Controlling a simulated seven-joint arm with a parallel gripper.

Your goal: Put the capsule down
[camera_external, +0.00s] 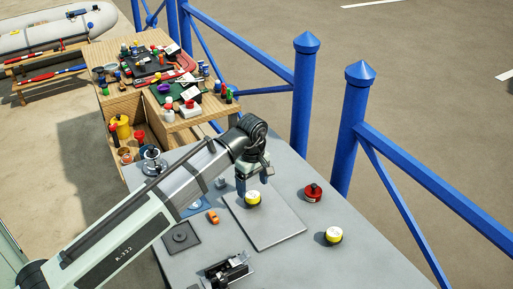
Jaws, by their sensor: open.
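A yellow-topped round capsule (253,198) with a pale side is on or just above a flat grey board (275,226) on the grey table. My gripper (254,183) is over the board, directly above or just behind this capsule in the picture. Its fingers point down and are open. Whether a finger still touches the capsule cannot be told from this angle. A second, similar yellow-topped capsule (333,235) stands on the table to the right of the board.
A red round item (313,192) stands right of the board. A small orange toy-like object (213,217), a dark square plate (180,238) and a black device (229,270) are to the left and front. Blue posts (303,95) rise behind. The front right tabletop is clear.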

